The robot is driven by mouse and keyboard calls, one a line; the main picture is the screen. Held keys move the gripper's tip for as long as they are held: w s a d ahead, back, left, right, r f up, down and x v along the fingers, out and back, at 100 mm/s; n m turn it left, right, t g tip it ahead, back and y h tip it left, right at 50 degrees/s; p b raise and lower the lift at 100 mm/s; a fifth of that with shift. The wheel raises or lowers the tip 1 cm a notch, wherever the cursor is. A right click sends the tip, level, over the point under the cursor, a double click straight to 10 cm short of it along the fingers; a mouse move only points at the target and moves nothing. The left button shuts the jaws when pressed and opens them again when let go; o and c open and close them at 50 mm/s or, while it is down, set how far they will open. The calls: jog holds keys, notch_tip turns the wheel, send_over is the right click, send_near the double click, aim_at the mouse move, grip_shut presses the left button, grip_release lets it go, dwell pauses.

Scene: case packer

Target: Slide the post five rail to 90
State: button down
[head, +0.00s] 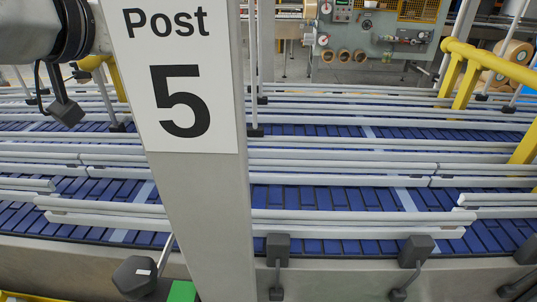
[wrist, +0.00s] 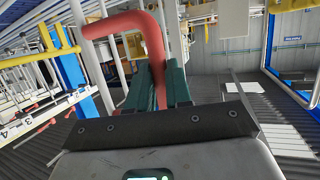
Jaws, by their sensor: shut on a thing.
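The post five sign (head: 178,75) is white, reads "Post 5", and fronts a grey post (head: 205,220) in the head view. Long pale guide rails (head: 350,217) run left to right behind it over the blue conveyor (head: 310,193). I see no scale reading at this post. In the wrist view, the two dark green fingers of my gripper (wrist: 160,90) are closed around a red bent bar (wrist: 123,24). The bar rises between the fingers and bends left at the top. Its lower end is hidden by the gripper. My gripper does not show in the head view.
Dark knobs (head: 278,246) on short rods line the conveyor's front edge, with a larger one (head: 134,277) left of the post. Yellow guard bars (head: 495,62) stand at right. In the wrist view, a blue post (wrist: 70,70) stands left, and open grey floor (wrist: 225,88) lies right.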

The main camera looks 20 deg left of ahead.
jog(key=shift+s+d+b, duration=0.2)
jog(key=shift+s+b, duration=0.1)
jog(key=shift+s, duration=0.65)
jog(key=c, duration=0.9)
grip_release()
jog(key=shift+v, duration=3.5)
